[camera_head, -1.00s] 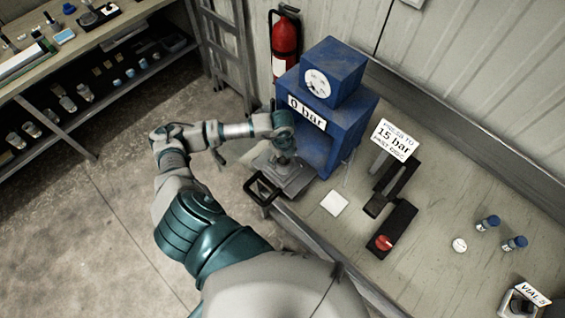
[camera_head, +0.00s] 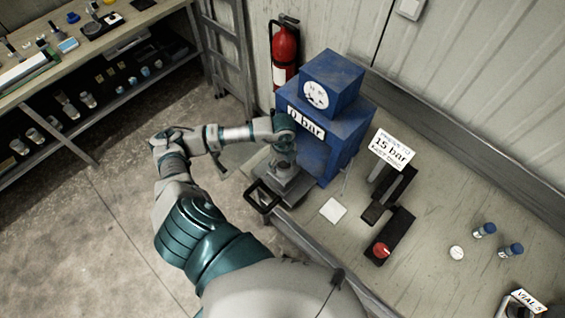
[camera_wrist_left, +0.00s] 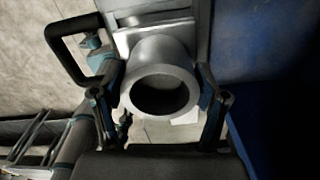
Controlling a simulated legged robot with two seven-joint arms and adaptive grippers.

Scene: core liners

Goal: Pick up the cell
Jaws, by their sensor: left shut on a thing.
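The cell (camera_wrist_left: 165,62) is a grey metal cylinder with an open, dark bore, seen in the left wrist view. It stands on a pale metal plate with a black handle at the front of the blue press. My left gripper (camera_wrist_left: 163,90) has one finger on each side of the cell and is shut on it. In the head view my left gripper (camera_head: 283,160) is at the press opening, and the arm hides most of the cell. My right gripper is not in view.
The blue press (camera_head: 335,120) reads "0 bar". A "15 bar" sign (camera_head: 391,151), a black device with a red knob (camera_head: 381,250), a white square (camera_head: 333,211) and blue-capped vials (camera_head: 484,230) sit to its right. A fire extinguisher (camera_head: 285,55) hangs behind. A shelf (camera_head: 70,100) stands left.

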